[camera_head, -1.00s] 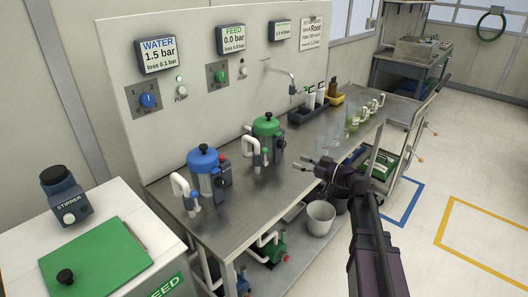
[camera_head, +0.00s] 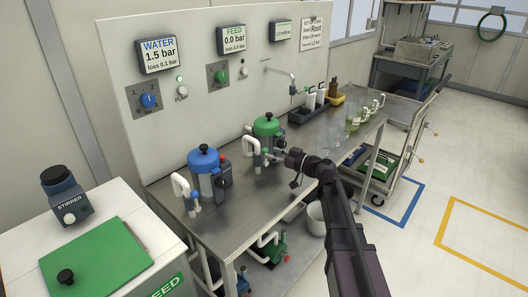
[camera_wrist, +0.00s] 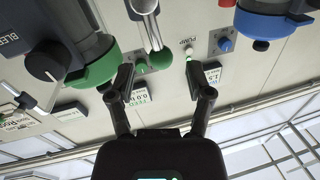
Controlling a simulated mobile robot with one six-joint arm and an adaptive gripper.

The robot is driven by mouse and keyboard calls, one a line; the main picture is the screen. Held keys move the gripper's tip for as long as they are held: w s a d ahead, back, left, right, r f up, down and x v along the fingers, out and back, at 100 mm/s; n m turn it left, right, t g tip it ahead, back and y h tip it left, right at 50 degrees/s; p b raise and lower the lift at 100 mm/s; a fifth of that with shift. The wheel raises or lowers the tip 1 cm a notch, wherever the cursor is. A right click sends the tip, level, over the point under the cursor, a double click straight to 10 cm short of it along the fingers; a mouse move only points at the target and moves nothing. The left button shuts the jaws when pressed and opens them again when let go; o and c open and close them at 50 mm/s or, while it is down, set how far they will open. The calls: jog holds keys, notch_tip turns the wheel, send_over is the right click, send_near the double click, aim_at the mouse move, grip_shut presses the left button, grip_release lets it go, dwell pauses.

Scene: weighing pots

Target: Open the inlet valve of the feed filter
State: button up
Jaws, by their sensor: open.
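The valve's exact position is unclear.
The blue water filter (camera_head: 203,160) stands close to the left on the bench (camera_head: 230,205). The feed display (camera_head: 231,38) reads 0.0 bar, the water display (camera_head: 158,56) 1.5 bar. Glass mugs (camera_head: 365,112) stand at the right. A black knob (camera_wrist: 48,60) is near my left finger.

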aim_at(265, 151)
jog(key=shift+x, duration=1.65)
grip_shut()
